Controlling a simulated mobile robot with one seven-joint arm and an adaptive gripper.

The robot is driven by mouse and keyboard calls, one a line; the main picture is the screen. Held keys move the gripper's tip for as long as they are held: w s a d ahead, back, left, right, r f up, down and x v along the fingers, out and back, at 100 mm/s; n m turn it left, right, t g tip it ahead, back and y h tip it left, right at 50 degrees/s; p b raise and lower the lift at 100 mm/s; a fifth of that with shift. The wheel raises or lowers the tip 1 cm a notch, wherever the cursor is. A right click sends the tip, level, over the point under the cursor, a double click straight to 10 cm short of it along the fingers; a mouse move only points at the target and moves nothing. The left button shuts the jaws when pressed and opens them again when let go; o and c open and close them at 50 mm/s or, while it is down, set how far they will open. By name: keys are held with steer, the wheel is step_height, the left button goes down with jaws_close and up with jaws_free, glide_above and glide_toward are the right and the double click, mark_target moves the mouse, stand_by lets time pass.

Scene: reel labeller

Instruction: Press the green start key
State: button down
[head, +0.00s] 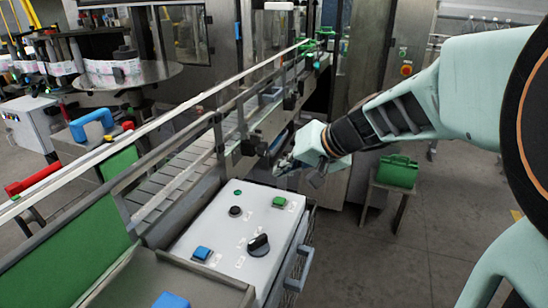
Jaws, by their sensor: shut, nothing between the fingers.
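The green start key (279,202) is a small square green button near the far right corner of the pale control panel (222,232). My gripper (282,172) is shut and empty. In the picture it shows just above and beyond the green key, apart from it, near the conveyor's side. Its fingertips are small and dark here, and their exact height over the panel cannot be told. The key is in full view.
The panel also bears a small green round item (238,192), a black button (236,211), a blue key (202,253) and a black rotary knob (258,244). A railed conveyor (180,170) runs behind it. A green case (397,171) rests on a stand at right.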

steer(key=b, duration=0.3)
glide_above(282, 201)
step_height(282, 201, down, 4)
steer(key=shift+f, duration=0.15)
steer(key=shift+f+b, duration=0.7)
stand_by(0.6)
steer(key=shift+f+b, duration=0.4)
steer(key=shift+b, duration=0.3)
steer(key=shift+f+b, duration=0.5)
steer(key=shift+b, duration=0.15)
stand_by(0.5)
steer(key=shift+r, duration=0.1)
steer(key=shift+r+p, duration=0.5)
steer(key=shift+r, duration=0.35)
steer(key=shift+r+p, duration=1.55)
steer(key=shift+r, duration=0.95)
